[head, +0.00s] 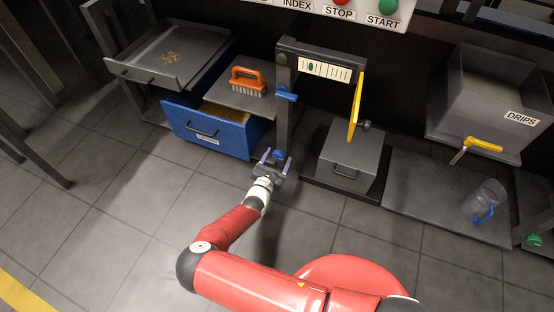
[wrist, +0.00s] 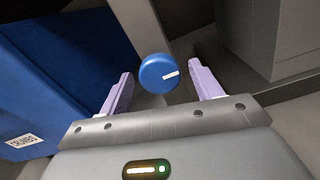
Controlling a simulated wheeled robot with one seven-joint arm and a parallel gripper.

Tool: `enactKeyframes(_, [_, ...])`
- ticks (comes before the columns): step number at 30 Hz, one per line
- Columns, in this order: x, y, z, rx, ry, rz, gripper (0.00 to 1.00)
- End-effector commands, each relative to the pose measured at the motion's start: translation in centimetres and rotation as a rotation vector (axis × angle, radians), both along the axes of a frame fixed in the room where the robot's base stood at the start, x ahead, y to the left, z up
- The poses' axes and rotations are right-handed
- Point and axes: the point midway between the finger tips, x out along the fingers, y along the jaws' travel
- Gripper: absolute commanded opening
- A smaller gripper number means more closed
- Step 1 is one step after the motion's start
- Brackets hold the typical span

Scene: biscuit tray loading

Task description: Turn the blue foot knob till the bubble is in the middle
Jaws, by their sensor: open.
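The blue foot knob (head: 279,154) is low at the foot of the dark frame's left post. In the wrist view the knob (wrist: 155,77) is round, with a white mark pointing right and slightly up. My gripper (head: 277,158) is open, its two pale purple fingers on either side of the knob. In the wrist view the gripper (wrist: 162,80) shows gaps between the knob and both fingers. The level vial (head: 335,73) is on the frame's top bar. Its dark green bubble (head: 311,67) sits left of the vial's middle.
A blue drawer (head: 230,140) stands open close left of my gripper. A blue lever (head: 287,95) sticks out of the post above. A grey box (head: 352,155) and a yellow bar (head: 355,108) are to the right. The floor in front is clear.

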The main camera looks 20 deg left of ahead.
Motion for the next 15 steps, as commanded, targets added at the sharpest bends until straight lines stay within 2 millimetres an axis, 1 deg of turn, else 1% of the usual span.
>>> enactKeyframes(2, [-0.01, 0.0, 0.01, 0.0, 0.0, 0.0, 0.65])
enactKeyframes(12, [-0.02, -0.01, 0.02, 0.0, 0.0, -0.001, 0.2])
enactKeyframes(15, [-0.02, -0.01, 0.03, -0.001, 0.0, -0.001, 0.2])
